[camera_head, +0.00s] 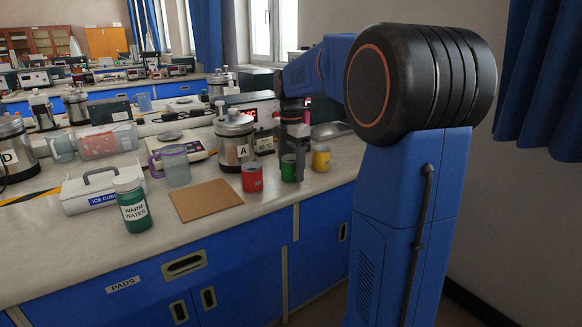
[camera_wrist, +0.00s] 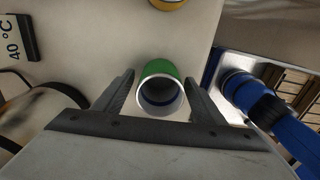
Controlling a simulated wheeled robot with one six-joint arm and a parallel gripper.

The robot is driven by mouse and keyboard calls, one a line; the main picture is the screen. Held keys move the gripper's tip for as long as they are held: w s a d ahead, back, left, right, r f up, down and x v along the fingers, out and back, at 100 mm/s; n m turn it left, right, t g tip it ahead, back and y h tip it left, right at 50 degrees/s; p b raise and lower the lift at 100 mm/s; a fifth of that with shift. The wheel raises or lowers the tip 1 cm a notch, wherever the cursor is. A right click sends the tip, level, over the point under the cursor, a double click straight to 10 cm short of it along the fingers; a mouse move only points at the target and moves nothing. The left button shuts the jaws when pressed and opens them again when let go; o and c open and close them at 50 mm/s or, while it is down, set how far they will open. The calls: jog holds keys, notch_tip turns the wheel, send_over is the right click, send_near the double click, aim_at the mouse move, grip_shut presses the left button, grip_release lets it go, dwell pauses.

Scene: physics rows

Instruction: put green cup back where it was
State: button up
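The green cup (camera_head: 288,169) stands on the bench between the red cup (camera_head: 252,177) and the yellow cup (camera_head: 321,158). In the wrist view the green cup (camera_wrist: 160,88) shows its open rim, between the tips of the two fingers. My gripper (camera_head: 293,150) is above and around the green cup in the head view. In the wrist view my gripper (camera_wrist: 158,97) is open, with a gap visible between each finger and the cup. The yellow cup (camera_wrist: 168,4) is partly cut off at the top edge of the wrist view.
A cork pad (camera_head: 206,200) lies bare on the bench left of the red cup. A steel canister marked A (camera_head: 234,145) stands behind the red cup.

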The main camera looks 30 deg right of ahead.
notch_tip(320, 180, up, 12)
jog(key=shift+r, duration=0.15)
dwell(0.7)
jog(key=s+a+f+m+t, duration=0.1)
jog(key=s+a+f+m, duration=0.3)
jog(key=s, duration=0.4)
jog(key=s+a+f+m+t, duration=0.1)
jog(key=s+a+f+m, duration=0.1)
jog(key=s+a+m, duration=0.4)
jog(key=s+a+f+m+t, duration=0.1)
jog(key=s+a+f+m, duration=0.2)
jog(key=s+f, duration=0.4)
jog(key=s+a+f+m+t, duration=0.1)
jog(key=s+a+f+m, duration=0.1)
jog(key=s+f+m, duration=0.3)
jog(key=s+f, duration=0.3)
jog(key=s, duration=0.1)
jog(key=shift+a+t, duration=0.4)
jog(key=shift+s, duration=0.1)
